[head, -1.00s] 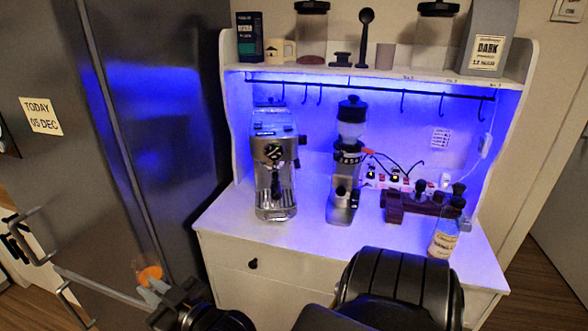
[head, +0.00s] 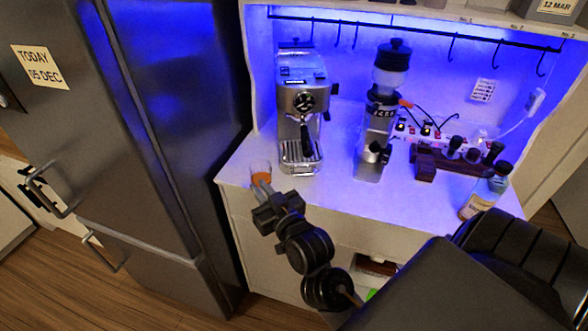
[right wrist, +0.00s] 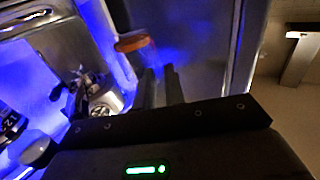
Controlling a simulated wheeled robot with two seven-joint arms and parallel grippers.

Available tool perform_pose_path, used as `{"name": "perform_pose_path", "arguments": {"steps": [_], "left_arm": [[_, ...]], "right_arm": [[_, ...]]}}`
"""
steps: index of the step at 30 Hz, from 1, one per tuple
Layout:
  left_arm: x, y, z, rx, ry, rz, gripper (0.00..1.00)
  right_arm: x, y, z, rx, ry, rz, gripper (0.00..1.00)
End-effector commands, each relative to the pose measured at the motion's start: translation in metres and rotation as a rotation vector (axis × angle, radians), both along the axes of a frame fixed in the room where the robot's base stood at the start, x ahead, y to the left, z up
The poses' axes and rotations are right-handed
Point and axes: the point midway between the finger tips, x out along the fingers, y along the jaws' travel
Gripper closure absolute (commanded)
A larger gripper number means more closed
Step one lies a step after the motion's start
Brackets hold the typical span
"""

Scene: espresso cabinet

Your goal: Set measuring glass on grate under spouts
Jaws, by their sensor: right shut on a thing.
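The measuring glass (head: 260,168) is small and clear with an orange part near its lower end. My right gripper (head: 263,186) is shut on it, at the left front corner of the cabinet top. In the right wrist view its orange part (right wrist: 132,42) shows just beyond the fingers (right wrist: 160,86); the rest is blurred. The espresso machine (head: 301,97) stands to the right of and behind the glass. Its grate (head: 302,166) is at its foot, bare under the dark portafilter and spouts (head: 306,138). The glass is apart from the grate. My left gripper is out of view.
A grinder (head: 375,125) stands right of the machine. A dark wooden stand (head: 435,160) and a syrup bottle (head: 486,192) are farther right. The fridge (head: 165,130) is close on the left. The cabinet top (head: 335,190) is clear in front of the machine.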

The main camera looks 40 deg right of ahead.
Motion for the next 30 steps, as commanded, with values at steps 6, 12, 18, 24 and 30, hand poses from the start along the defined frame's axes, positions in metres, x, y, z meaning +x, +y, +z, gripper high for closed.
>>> {"name": "perform_pose_path", "arguments": {"steps": [6,12,18,24,30], "left_arm": [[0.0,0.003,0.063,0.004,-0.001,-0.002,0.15],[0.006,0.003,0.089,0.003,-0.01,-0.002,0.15],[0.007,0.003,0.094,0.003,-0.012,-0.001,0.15],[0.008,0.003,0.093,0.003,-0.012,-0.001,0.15],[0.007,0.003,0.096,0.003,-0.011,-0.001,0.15]], "right_arm": [[0.015,-0.051,-0.001,-0.006,0.007,-0.109,1.0],[0.016,-0.085,-0.015,-0.003,0.003,-0.17,1.0],[0.014,-0.097,-0.023,-0.001,-0.002,-0.188,1.0],[0.015,-0.097,-0.024,-0.001,-0.003,-0.188,1.0],[0.014,-0.096,-0.023,-0.001,-0.002,-0.187,1.0]]}}
